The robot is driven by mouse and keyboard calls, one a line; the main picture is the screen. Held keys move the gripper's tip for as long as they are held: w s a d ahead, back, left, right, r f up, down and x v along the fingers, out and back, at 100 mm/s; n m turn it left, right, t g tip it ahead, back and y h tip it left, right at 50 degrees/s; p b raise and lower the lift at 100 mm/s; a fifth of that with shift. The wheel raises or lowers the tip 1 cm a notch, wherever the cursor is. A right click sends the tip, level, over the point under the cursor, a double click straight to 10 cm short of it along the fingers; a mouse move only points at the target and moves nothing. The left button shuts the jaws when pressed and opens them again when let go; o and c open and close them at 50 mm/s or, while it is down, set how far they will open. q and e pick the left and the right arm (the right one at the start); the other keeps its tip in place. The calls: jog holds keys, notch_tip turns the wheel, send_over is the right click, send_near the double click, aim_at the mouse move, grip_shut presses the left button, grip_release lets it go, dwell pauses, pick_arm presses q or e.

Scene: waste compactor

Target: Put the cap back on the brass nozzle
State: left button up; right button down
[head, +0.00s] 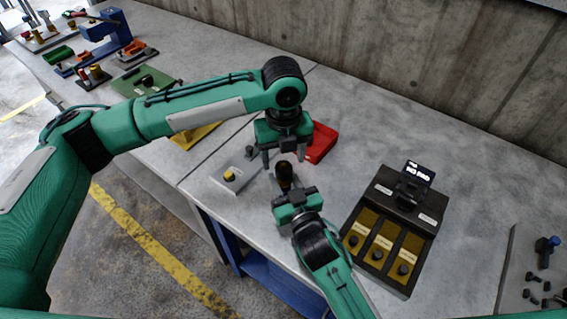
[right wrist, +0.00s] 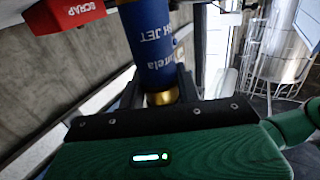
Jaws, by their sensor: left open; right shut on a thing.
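My right gripper (head: 286,188) is shut on a brass-ended cylinder. In the right wrist view the cylinder has a blue body (right wrist: 150,40) with white lettering and a brass part (right wrist: 162,97) between the fingers. In the head view it shows as a small dark, brownish piece (head: 284,171) pointing up. My left gripper (head: 278,160) is open above and just beyond it, fingers pointing down; contact cannot be told. A small yellow piece (head: 230,176) sits on a pale grey block (head: 240,184) to the left. I cannot tell which part is the cap.
A red tray (head: 322,143) lies behind my grippers; its SCRAP label shows in the right wrist view (right wrist: 85,8). A black console (head: 382,239) with yellow panels stands to the right. A green board (head: 147,82) and other fixtures lie further left. Bare bench lies behind the console.

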pick_arm(q)
notch_tip(320, 180, up, 8)
jog(key=shift+r, duration=0.2)
pick_arm(e)
jog(key=c, duration=0.9)
grip_release()
jog(key=shift+s, duration=0.1)
pick_arm(q)
notch_tip(320, 180, down, 3)
jog(key=b, duration=0.3)
jog(key=shift+f, duration=0.2)
pick_arm(e)
jog(key=v, duration=1.3)
jog(key=shift+s+d, duration=0.2)
jog(key=shift+s, duration=0.1)
